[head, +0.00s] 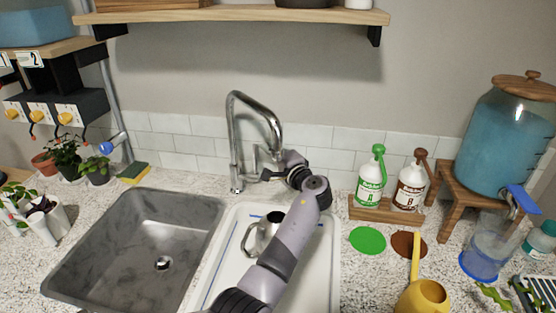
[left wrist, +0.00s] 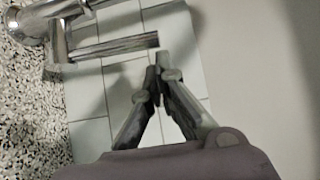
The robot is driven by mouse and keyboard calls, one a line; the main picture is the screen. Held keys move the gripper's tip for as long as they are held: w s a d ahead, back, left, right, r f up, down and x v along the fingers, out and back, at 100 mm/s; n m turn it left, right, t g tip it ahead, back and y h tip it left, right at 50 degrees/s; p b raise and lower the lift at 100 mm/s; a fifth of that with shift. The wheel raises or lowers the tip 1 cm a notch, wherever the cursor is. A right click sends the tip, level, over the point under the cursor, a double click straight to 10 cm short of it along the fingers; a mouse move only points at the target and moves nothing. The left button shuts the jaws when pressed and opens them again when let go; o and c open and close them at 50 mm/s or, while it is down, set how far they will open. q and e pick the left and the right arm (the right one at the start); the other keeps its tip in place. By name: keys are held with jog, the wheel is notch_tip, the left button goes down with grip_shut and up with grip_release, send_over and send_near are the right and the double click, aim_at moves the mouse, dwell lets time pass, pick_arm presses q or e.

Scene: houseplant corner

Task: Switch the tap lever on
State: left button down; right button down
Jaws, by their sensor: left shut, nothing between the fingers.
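The chrome tap (head: 235,150) stands behind the sinks, its tall spout arching to the right. Its lever shows in the left wrist view as a straight chrome bar (left wrist: 115,47) pointing right from the tap body (left wrist: 32,18). My left gripper (head: 267,176) is at the right of the tap, low beside its lower part. In the left wrist view its fingertips (left wrist: 162,66) are together and empty, close to the free end of the lever. I cannot tell whether they touch it. My right gripper is not in view.
A grey sink (head: 100,250) and a white basin (head: 222,258) with a metal jug (head: 263,235) lie in front. Two pump bottles stand on a wooden tray (head: 384,212) at right. The tiled wall (head: 340,140) is close behind the tap. A shelf (head: 230,15) hangs above.

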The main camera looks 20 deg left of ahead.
pick_arm(q)
jog(key=shift+x, duration=1.1)
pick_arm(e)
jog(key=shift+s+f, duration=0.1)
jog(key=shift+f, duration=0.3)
